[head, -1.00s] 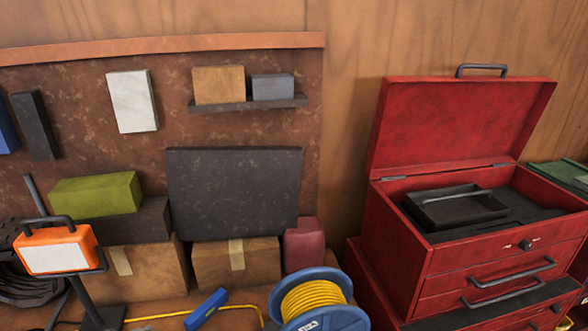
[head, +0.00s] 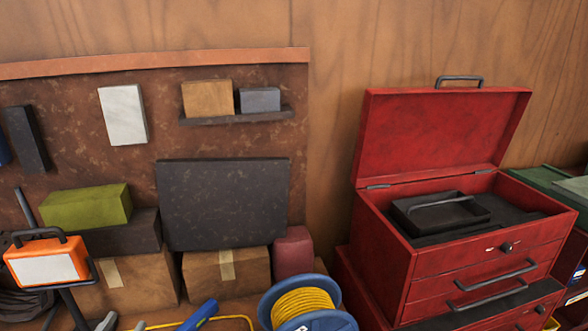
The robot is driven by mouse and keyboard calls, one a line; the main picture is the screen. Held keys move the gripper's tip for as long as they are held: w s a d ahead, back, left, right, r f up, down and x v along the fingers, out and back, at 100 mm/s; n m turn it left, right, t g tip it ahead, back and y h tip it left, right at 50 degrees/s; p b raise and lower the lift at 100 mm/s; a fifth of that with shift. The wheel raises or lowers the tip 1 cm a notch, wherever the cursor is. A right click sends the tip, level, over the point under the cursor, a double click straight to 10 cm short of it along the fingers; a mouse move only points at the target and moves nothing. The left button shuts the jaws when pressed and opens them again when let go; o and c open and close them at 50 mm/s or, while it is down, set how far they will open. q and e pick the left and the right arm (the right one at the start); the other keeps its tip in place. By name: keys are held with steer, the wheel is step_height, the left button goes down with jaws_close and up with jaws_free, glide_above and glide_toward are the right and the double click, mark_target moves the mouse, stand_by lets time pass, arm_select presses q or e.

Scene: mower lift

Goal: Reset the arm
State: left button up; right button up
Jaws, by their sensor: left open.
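My left gripper (head: 123,325) shows only as two grey fingertips at the bottom edge of the head view, left of the middle. The tips stand apart with nothing seen between them. The rest of my left arm is below the picture. My right gripper is out of view.
An orange work lamp (head: 47,262) stands left of the fingertips, and a blue cable reel (head: 306,306) with yellow cord to their right. A blue tool (head: 200,314) lies between. The red toolbox (head: 430,205) stands open at right, holding a black tray (head: 440,213). Cardboard boxes (head: 226,272) stand behind.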

arm_select(q)
steer(key=s+a+f+n+g+y, duration=0.7)
steer(key=s+a+n+g+y, duration=0.15)
steer(key=s+y, duration=0.2)
steer(key=s+d+f+m+g+h, duration=0.5)
steer(key=s+d+f+g+h, duration=0.15)
steer(key=s+d+f, duration=0.4)
step_height(320, 180, down, 31)
steer(key=s+a+g+b, duration=0.1)
steer(key=s+g+b, duration=0.1)
steer(key=b, duration=0.6)
steer(key=s+f+b, duration=0.3)
steer(key=s+f, duration=0.4)
steer(key=f, duration=0.4)
steer(key=s+d+f+g+b, duration=0.1)
steer(key=s+f+b, duration=0.2)
steer(key=s+f, duration=0.5)
step_height(320, 180, down, 3)
steer(key=shift+d+f, duration=0.1)
steer(key=shift+d, duration=0.05)
steer(key=shift+w+n, duration=0.1)
steer(key=shift+n, duration=0.15)
